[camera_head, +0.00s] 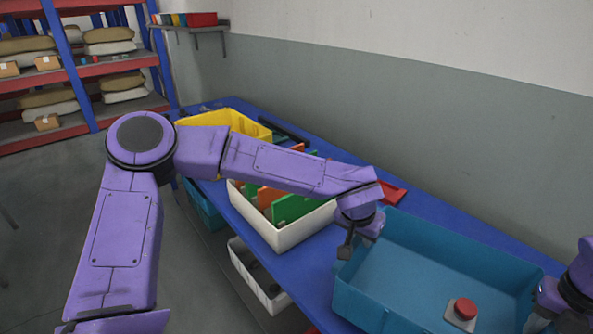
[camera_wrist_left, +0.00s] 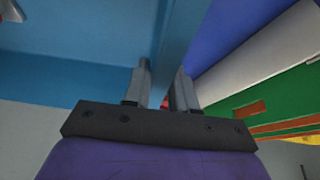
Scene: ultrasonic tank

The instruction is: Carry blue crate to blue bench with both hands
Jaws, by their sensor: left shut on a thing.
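The blue crate (camera_head: 450,248) is at the lower right of the head view, over the near end of the blue bench (camera_head: 312,272). I cannot tell whether it touches the bench. My left gripper (camera_head: 346,243) is shut on the crate's left wall, with one finger on each side. In the left wrist view the crate (camera_wrist_left: 80,65) fills the upper left, and its wall runs between the fingers of my left gripper (camera_wrist_left: 165,85). My right gripper (camera_head: 543,312) is at the crate's right side, partly cut off by the picture edge; its jaws are unclear.
A red button on a pale block (camera_head: 461,313) shows within the crate's outline. A white bin (camera_head: 283,235) with green and orange dividers and a yellow crate (camera_head: 228,121) stand farther along the bench. A red tray (camera_head: 393,193) lies behind. A wall borders the bench; open floor (camera_head: 200,290) lies left.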

